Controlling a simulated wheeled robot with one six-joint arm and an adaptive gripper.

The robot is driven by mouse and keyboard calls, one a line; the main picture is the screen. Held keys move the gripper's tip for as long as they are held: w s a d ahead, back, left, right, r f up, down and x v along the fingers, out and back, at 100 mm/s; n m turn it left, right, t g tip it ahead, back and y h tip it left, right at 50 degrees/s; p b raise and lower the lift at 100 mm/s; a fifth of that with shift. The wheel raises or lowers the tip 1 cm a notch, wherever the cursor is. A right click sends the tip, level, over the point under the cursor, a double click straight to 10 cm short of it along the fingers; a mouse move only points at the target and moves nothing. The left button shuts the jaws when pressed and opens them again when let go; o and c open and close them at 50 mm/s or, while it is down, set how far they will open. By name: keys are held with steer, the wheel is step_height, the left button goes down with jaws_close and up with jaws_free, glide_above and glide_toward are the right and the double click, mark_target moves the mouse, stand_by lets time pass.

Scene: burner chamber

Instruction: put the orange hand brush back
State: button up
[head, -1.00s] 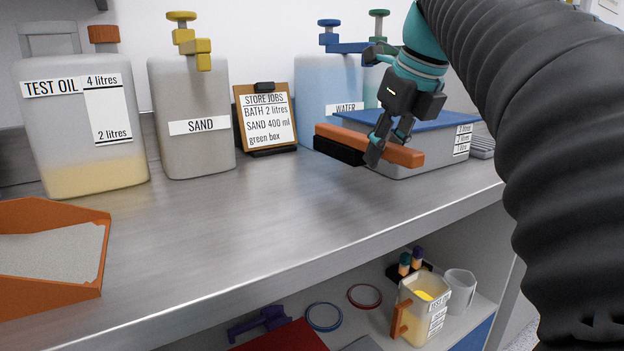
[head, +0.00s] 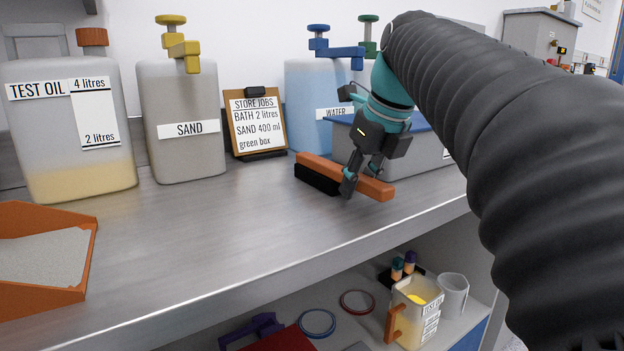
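The orange hand brush (head: 320,169), with black bristles at its left end, is at the right part of the metal worktop, in front of the blue-lidded grey box. My gripper (head: 361,183) is over its handle, fingers pointing down and closed around it. The bristle end is close to the worktop; I cannot tell whether it touches. Part of the handle is hidden behind the fingers.
The orange tray of sand (head: 88,255) stands at the left front. The sand tank (head: 182,100), oil tank (head: 68,170), job board (head: 256,122) and water tank (head: 310,85) line the back. The middle worktop (head: 210,220) is clear. A shelf below holds a jug (head: 412,318).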

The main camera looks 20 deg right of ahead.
steer(key=o, duration=0.4)
steer(key=shift+o, duration=0.2)
steer(key=p+v, duration=0.2)
steer(key=v, duration=1)
steer(key=shift+r, duration=0.1)
